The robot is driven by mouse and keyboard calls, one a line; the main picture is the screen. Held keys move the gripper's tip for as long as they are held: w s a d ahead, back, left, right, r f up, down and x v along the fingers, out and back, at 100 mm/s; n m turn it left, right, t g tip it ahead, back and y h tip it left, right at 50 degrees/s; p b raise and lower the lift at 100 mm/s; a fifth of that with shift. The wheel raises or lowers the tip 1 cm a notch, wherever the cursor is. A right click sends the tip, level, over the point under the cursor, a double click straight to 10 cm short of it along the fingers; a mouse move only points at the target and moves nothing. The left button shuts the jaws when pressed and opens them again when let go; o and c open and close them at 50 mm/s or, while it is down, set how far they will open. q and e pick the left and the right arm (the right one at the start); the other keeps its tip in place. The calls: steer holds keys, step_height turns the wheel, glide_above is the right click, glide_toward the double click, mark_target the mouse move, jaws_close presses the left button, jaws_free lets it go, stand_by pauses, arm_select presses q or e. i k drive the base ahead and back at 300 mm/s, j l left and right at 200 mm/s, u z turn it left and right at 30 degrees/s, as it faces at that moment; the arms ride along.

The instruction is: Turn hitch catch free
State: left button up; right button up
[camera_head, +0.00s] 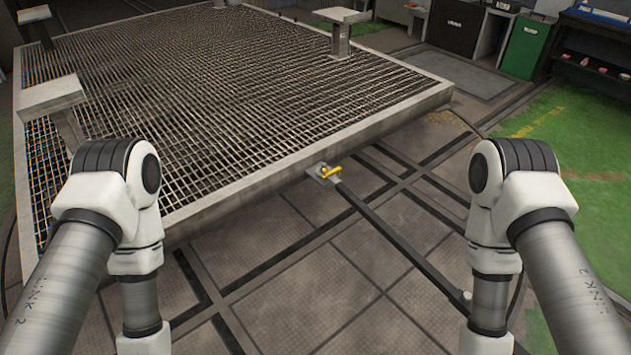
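A long dark bar (398,240) runs from the catch down to the right and passes behind my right arm. My left and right arms come in at the lower corners and point downward, one on each side of the catch. Both grippers are below the picture, so neither can be seen. Nothing of mine shows near the catch.
Pale blocks on posts stand on the platform at left (50,95) and at the back (341,18). Dark rails cross the floor. A green bin (526,47) and dark cabinets (457,26) stand at the back right. Floor between my arms is clear except for the bar.

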mark_target(326, 175)
steer(key=i+j+z, duration=0.25)
steer(key=i, duration=0.25)
steer(key=i+j+z, duration=0.2)
steer(key=i+j, duration=0.15)
steer(key=i, duration=0.15)
steer(key=i+j+z, duration=0.3)
steer(key=i+j, duration=0.15)
steer(key=i, duration=0.3)
steer(key=i+j+z, duration=0.3)
steer(key=i+j, duration=0.4)
